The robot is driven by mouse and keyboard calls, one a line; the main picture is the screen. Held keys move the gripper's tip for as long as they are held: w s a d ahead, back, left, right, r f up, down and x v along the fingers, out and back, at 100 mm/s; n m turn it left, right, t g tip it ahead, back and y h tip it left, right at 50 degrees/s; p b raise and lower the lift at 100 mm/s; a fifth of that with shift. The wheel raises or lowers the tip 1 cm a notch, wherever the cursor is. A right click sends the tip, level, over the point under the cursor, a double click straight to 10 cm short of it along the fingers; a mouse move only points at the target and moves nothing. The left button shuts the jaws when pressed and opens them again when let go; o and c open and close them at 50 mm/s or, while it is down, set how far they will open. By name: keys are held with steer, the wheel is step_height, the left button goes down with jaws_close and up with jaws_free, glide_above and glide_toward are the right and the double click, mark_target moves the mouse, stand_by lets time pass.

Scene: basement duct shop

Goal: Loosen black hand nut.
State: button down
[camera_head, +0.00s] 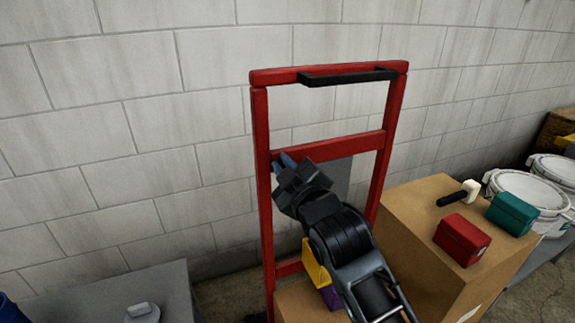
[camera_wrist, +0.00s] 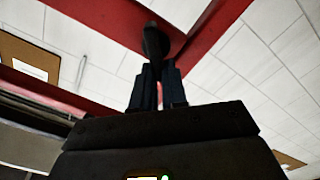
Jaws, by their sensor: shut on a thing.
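The black hand nut (camera_wrist: 154,40) shows in the wrist view as a dark knob against a red bar of the frame. My gripper (camera_wrist: 158,70) has its two dark fingers close together with their tips at the nut, shut on it. In the head view my gripper (camera_head: 283,160) reaches the left upright of the red frame (camera_head: 260,130), near its joint with the middle crossbar. The nut is hidden there behind my gripper and the frame.
A black bar (camera_head: 348,77) sits on the frame's top rail. Right of the frame, a cardboard box (camera_head: 410,215) carries a red box (camera_head: 462,240), a teal box (camera_head: 512,213) and a mallet (camera_head: 462,193). A grey surface (camera_head: 110,295) is lower left. A block wall stands behind.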

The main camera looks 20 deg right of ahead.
steer(key=shift+a+f+n+p, duration=0.15)
steer(key=shift+f+n+p, duration=0.15)
steer(key=shift+n, duration=1.25)
steer(key=shift+a+f+n+p, duration=0.2)
steer(key=shift+f+n+p, duration=0.1)
steer(key=shift+n, duration=1.3)
steer(key=shift+a+f+n+p, duration=0.15)
steer(key=shift+f+n+p, duration=0.15)
steer(key=shift+n, duration=1.25)
steer(key=c, duration=1.2)
jaws_free()
steer(key=shift+o, duration=0.2)
steer(key=s, duration=0.7)
steer(key=shift+s+b, duration=0.3)
steer(key=shift+s, duration=0.1)
